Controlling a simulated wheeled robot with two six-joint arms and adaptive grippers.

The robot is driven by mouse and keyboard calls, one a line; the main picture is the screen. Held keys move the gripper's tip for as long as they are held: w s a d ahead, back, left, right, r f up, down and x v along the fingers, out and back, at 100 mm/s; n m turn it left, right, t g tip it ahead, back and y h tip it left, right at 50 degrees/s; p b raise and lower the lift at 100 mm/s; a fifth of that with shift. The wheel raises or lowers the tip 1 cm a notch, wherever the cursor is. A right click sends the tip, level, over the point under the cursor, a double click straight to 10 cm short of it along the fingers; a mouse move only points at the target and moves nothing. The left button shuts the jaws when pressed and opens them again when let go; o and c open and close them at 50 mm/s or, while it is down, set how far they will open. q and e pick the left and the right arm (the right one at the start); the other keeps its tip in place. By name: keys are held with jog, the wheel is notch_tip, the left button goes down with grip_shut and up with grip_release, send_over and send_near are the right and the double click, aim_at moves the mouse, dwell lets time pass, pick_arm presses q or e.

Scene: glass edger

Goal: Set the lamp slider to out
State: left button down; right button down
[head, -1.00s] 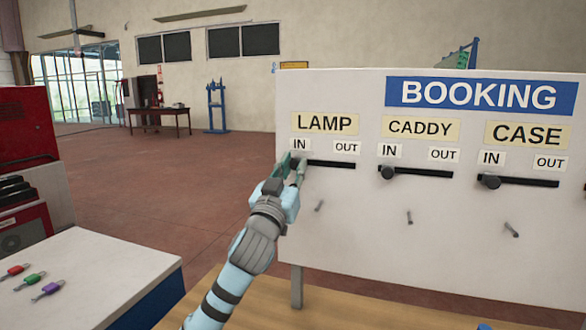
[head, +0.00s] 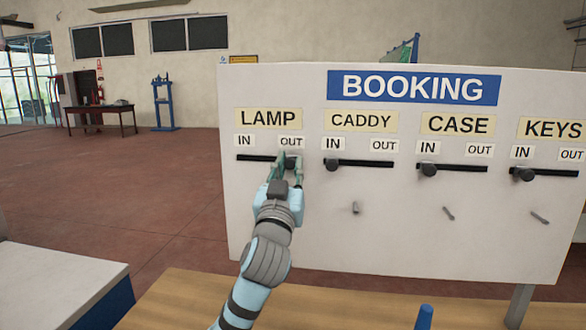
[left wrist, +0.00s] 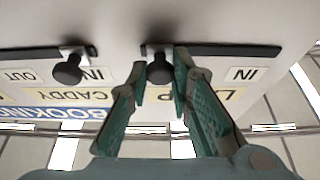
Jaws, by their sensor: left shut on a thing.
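The lamp slider has a black slot (head: 255,157) under the IN and OUT labels on the white booking board (head: 400,240). Its dark round knob (left wrist: 159,71) is at the OUT end of the slot, shown in the left wrist view, where the board appears upside down. My left gripper (head: 290,164) is shut on that knob, a finger on each side; its fingers largely cover the knob in the head view. They also show in the left wrist view (left wrist: 158,82). My right gripper is not in view.
The caddy knob (head: 331,165), case knob (head: 429,170) and keys knob (head: 527,175) sit at their IN ends to the right. Small pegs (head: 355,208) stick out below them. A wooden table (head: 180,312) lies beneath the board, and a white-topped cabinet (head: 55,285) stands at left.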

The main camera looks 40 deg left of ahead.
pick_arm(q)
jog(key=c, duration=1.7)
grip_release()
jog(key=shift+o, duration=1.3)
jog(key=shift+d, duration=0.25)
jog(key=v, duration=0.7)
jog(key=shift+s, duration=0.25)
jog(key=shift+w, duration=0.1)
